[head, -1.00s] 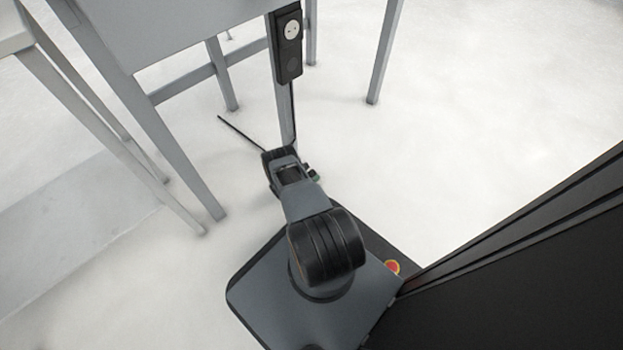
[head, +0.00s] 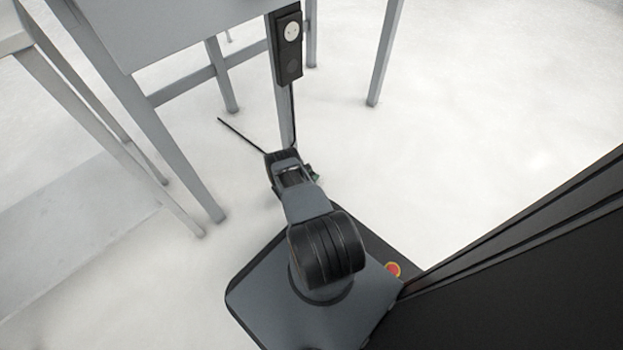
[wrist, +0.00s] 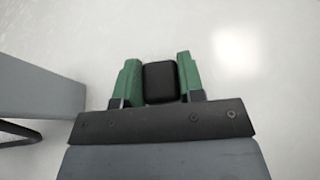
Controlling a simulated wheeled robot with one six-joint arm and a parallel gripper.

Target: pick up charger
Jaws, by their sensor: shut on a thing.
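The charger (wrist: 160,82) is a small black block with rounded corners. In the wrist view it sits between the two green fingers of my gripper (wrist: 160,78), which is shut on it. Pale floor shows around and beyond it. In the head view my arm hides the charger and most of my gripper; only a bit of green finger (head: 315,176) shows beside the arm.
A grey table (head: 170,25) stands ahead, its legs close to my arm. A black socket strip with a round white socket (head: 292,32) is on one leg, with a cable below. Another grey frame (head: 90,120) stands at left. Open floor (head: 440,120) lies to the right.

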